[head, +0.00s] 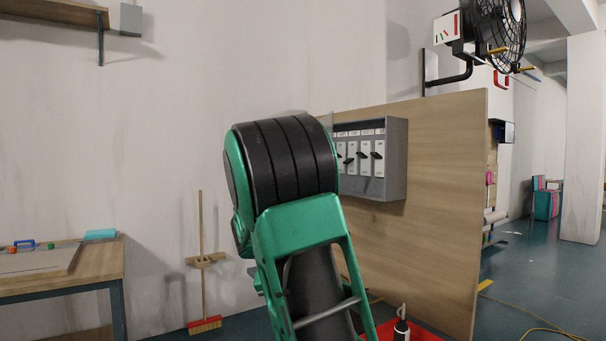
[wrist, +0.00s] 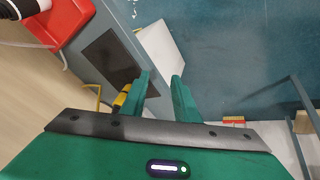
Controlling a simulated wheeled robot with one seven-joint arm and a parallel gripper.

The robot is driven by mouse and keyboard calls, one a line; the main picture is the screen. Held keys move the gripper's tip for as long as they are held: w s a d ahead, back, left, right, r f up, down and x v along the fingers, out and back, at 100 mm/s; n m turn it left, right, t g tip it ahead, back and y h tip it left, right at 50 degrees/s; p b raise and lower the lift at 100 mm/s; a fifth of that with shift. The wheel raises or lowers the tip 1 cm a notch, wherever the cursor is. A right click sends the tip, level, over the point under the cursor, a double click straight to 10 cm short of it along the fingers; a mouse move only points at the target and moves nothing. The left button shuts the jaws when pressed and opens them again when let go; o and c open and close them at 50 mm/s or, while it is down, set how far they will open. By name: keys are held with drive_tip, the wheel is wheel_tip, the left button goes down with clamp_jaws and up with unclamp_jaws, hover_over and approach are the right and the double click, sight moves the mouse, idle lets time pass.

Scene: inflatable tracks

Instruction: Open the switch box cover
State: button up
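The switch box (head: 397,160) is a grey box on an upright wooden panel in the head view, right of my arm. Several white switches with black levers show inside it. My arm hides its left part. A thin pale edge shows at its left side; I cannot tell whether that is the cover or how far it stands open. My gripper (wrist: 162,75) shows in the wrist view with its two green fingers apart and nothing between them. It points down toward the floor, away from the box. The switch box is not recognisable in the wrist view.
The wooden panel (head: 440,200) stands behind the box, with a fan (head: 497,30) above it. A red container (wrist: 62,22) and a bottle (head: 401,325) are low near the panel. A table (head: 100,265) and broom (head: 203,270) stand left. Floor at right is mostly clear.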

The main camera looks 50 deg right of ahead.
drive_tip(key=w+d+r+m+g+h, duration=0.1)
drive_tip(key=d+r+m+h, duration=0.2)
drive_tip(key=r, duration=0.6)
drive_tip(key=w+d+r+m+g+h, duration=0.1)
drive_tip(key=d+r+m+h, duration=0.2)
drive_tip(key=r, duration=0.7)
drive_tip(key=a+r+m+h, duration=0.25)
drive_tip(key=a+r, duration=0.25)
drive_tip(key=r, duration=0.7)
drive_tip(key=a+r+m+h, duration=0.1)
drive_tip(key=a+r+h, duration=0.4)
drive_tip(key=r, duration=0.7)
drive_tip(key=s+d+y, duration=0.1)
drive_tip(key=d, duration=0.9)
drive_tip(key=shift+s+g, duration=0.3)
drive_tip(key=shift+s, duration=0.1)
